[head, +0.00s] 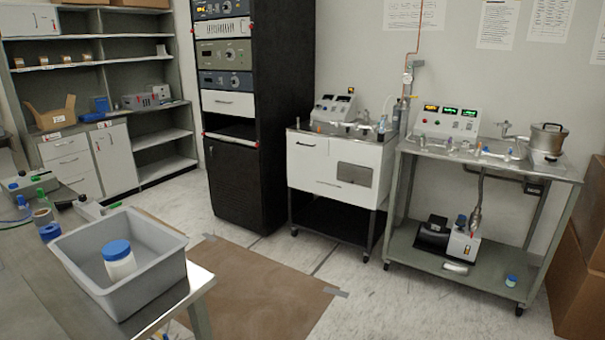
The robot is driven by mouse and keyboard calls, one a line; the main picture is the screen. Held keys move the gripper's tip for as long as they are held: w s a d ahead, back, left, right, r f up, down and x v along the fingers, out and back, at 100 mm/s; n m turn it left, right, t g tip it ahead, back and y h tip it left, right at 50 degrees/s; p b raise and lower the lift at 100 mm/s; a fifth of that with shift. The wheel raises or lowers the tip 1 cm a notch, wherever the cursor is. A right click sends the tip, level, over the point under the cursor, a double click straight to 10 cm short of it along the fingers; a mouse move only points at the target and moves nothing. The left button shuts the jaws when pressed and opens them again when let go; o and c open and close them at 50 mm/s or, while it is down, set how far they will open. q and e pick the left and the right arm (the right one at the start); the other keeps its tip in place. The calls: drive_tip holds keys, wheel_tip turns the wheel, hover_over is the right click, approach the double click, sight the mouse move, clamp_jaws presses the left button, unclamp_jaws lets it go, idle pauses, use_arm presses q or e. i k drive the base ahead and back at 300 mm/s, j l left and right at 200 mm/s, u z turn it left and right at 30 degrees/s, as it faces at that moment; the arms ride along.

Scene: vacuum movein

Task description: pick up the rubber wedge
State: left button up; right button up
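I cannot make out a rubber wedge for certain in the head view. Small items too small to name lie on the left table (22,262), behind the grey bin, among them a dark piece beside a pale block (90,208). A small pale object (455,268) lies on the lower shelf of the right cart, in front of the pump (462,245); its kind is unclear. Neither of my grippers is in view.
A grey bin (165,272) holding a blue-lidded white jar (119,260) stands at the table's right end. A brown mat (262,290) lies taped to the floor. A white-fronted cart (320,165), a black rack (285,120) and cardboard boxes (580,270) stand around open floor.

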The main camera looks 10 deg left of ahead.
sight(60, 205)
drive_tip(key=i+l+z, duration=0.15)
drive_tip(key=i+z, duration=0.2)
drive_tip(key=i, duration=0.25)
drive_tip(key=i+z, duration=0.4)
drive_tip(key=i, duration=0.2)
drive_tip(key=i+j+u, duration=0.15)
drive_tip(key=i+u, duration=0.35)
drive_tip(key=i, duration=0.15)
drive_tip(key=i+l+u, duration=0.1)
drive_tip(key=i+u, duration=0.4)
drive_tip(key=i, duration=0.15)
drive_tip(key=i+l+u, duration=0.5)
drive_tip(key=i+j+u, duration=0.45)
drive_tip(key=i, duration=0.25)
drive_tip(key=i+u, duration=0.5)
drive_tip(key=i, duration=0.2)
drive_tip(key=i+l+u, duration=0.2)
drive_tip(key=i+u, duration=0.25)
drive_tip(key=i, duration=0.25)
